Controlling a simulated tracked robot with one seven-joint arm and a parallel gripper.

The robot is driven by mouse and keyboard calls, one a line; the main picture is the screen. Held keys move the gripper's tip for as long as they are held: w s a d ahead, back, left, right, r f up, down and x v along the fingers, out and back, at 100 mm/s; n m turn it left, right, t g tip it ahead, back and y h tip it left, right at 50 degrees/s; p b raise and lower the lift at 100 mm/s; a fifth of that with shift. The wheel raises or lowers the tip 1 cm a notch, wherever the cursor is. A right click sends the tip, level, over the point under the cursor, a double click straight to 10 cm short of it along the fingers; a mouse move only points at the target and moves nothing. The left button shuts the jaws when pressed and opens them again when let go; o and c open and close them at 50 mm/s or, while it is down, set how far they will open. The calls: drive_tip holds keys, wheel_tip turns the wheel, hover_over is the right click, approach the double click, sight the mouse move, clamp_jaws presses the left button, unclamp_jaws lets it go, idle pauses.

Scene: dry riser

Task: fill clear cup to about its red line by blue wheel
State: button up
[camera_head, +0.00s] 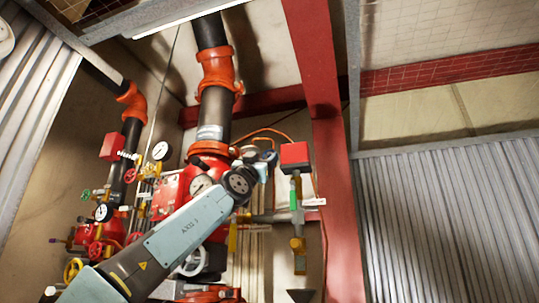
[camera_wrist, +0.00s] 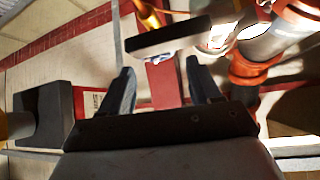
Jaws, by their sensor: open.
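My gripper (camera_wrist: 163,80) is open in the wrist view, its two dark fingers apart with no object clearly held between them. A dark flat bar (camera_wrist: 168,38) crosses just beyond the fingertips. A small pale bluish patch shows under it, too unclear to name. In the head view my arm reaches up and right in front of the red valve body (camera_head: 207,150), and the gripper cannot be clearly made out there. I cannot make out the clear cup, its red line or the blue wheel in either view.
A thin branch with a red box (camera_head: 295,153) and brass fitting (camera_head: 298,245) hangs right of the riser pipe (camera_head: 213,80). Gauges (camera_head: 161,151) and small coloured wheels, one yellow (camera_head: 73,269), crowd the left. A red column (camera_head: 330,130) and corrugated wall (camera_head: 450,220) stand right.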

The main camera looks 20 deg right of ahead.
sight(268, 157)
drive_tip(key=shift+f, duration=0.7)
drive_tip(key=shift+x, duration=3.85)
drive_tip(key=shift+a, duration=0.1)
drive_tip(key=c, duration=0.7)
